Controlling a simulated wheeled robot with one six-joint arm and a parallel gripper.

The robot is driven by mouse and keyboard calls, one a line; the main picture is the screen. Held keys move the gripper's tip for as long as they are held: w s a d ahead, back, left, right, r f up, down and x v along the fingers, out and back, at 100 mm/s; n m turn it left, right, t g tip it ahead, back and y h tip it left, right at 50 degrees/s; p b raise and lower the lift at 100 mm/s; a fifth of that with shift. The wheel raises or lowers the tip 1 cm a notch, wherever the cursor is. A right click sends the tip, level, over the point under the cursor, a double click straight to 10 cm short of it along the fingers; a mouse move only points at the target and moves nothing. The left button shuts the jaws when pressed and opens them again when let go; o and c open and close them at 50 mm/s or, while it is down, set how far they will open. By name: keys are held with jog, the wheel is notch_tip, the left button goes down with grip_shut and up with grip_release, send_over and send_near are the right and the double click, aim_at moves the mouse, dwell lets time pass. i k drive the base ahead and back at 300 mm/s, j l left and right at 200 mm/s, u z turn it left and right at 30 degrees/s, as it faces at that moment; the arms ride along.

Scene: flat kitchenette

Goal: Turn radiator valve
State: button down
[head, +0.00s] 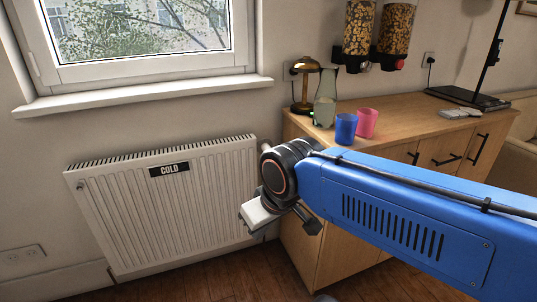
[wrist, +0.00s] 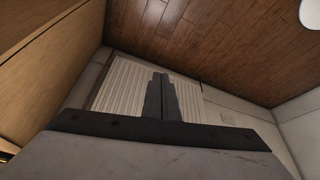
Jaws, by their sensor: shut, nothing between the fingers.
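A white ribbed radiator (head: 165,205) stands against the wall under the window, with a black sign (head: 169,170) reading COLD on its upper front. A small pale knob (head: 265,144), possibly the valve, shows at its upper right, partly hidden by my arm. My gripper (head: 254,218) is in front of the radiator's right edge, below that knob. Its fingers are hard to make out in the head view. In the wrist view my gripper's dark fingers (wrist: 160,78) are together and empty, and they overlap the radiator (wrist: 120,82) in the picture. No valve is clear there.
A wooden cabinet (head: 300,235) stands close to the right of the radiator. The wooden floor (head: 215,281) in front of the radiator is clear.

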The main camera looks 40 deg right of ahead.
aim_at(264, 147)
jog(key=k+l+z, duration=0.1)
jog(key=l+z, duration=0.15)
jog(key=z, duration=0.15)
jog(key=l+z, duration=0.25)
jog(key=z, duration=0.15)
